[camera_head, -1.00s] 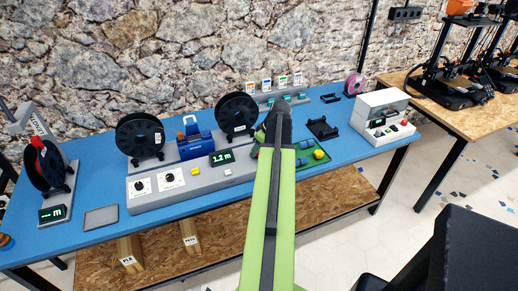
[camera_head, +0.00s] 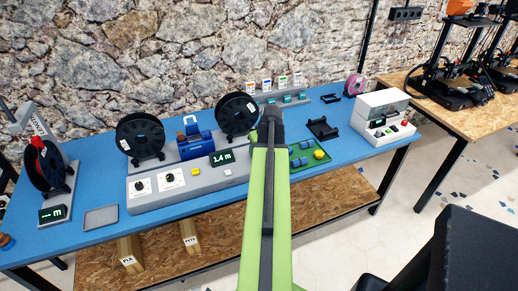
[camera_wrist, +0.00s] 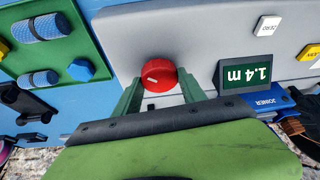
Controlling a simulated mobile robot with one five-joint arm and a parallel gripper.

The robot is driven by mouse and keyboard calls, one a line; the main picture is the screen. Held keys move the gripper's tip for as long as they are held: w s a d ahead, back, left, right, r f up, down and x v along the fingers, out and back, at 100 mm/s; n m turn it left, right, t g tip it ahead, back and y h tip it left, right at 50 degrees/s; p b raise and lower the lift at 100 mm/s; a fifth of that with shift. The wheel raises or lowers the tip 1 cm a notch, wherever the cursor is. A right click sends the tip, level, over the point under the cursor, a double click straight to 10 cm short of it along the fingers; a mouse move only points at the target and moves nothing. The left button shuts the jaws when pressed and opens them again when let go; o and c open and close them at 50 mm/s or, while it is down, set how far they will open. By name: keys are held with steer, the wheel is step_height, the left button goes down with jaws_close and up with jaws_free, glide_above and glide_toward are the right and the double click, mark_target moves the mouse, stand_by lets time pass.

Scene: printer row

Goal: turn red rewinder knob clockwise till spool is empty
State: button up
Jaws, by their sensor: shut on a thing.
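The red rewinder knob (camera_wrist: 160,74) with a white pointer mark sits on the grey rewinder base in the wrist view. My gripper (camera_wrist: 160,88) is shut on it, one green finger on each side. In the head view my arm hides the knob. Two black spools stand on the rewinder, a left one (camera_head: 140,135) and a right one (camera_head: 237,114). How much filament either holds is too small to tell. The length display (camera_head: 222,158) reads 1.4 m, and it also shows in the wrist view (camera_wrist: 245,74).
A blue joiner (camera_head: 196,145) sits between the spools. A green tray (camera_head: 318,167) with blue pieces and a yellow knob lies right of my arm. A black and red spool stand (camera_head: 50,175) is at far left, and a white-grey box (camera_head: 384,115) at right.

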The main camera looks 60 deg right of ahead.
steer(key=m+g+h, duration=0.1)
steer(key=m, duration=0.2)
steer(key=shift+w+a+m, duration=0.1)
steer(key=shift+a+m, duration=0.05)
steer(key=shift+m, duration=0.25)
steer(key=m+g, duration=0.1)
steer(key=m, duration=0.2)
steer(key=shift+w+m+h, duration=0.1)
steer(key=shift+m+h, duration=0.2)
steer(key=shift+h, duration=0.1)
steer(key=m+g, duration=0.1)
steer(key=m, duration=0.2)
steer(key=shift+w+m+g, duration=0.1)
steer(key=shift+m+g, duration=0.9)
steer(key=shift+m, duration=1.2)
steer(key=o, duration=1.4)
steer(key=shift+c, duration=0.2)
